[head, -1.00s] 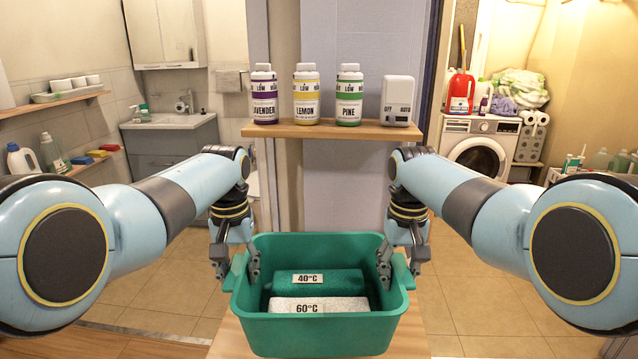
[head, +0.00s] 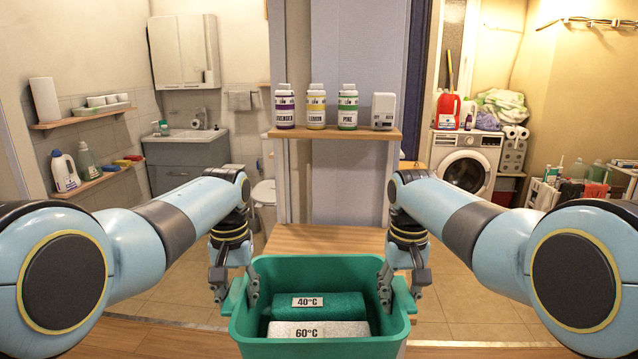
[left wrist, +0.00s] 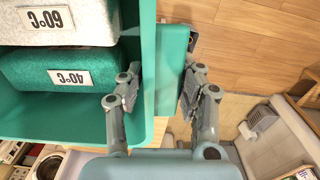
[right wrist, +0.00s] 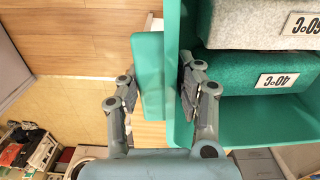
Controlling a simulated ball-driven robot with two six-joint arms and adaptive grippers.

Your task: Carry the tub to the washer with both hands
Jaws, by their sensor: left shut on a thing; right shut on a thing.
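The green tub (head: 320,349) is level in front of me, between my two arms. It holds a rolled green towel (head: 345,303) marked 40°C and a white towel (head: 350,328) marked 60°C. My left gripper (head: 236,292) is shut on the tub's left handle, which shows between its fingers in the left wrist view (left wrist: 170,85). My right gripper (head: 402,289) is shut on the right handle, seen in the right wrist view (right wrist: 150,85). The washer (head: 463,168), white with a round door, stands at the back right.
A wooden surface (head: 325,238) lies just beyond the tub. Above it is a shelf (head: 335,133) with several containers. A door-frame post (head: 417,80) stands left of the washer. Tiled floor (head: 450,270) lies open at right; a cluttered rack (head: 570,190) stands far right.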

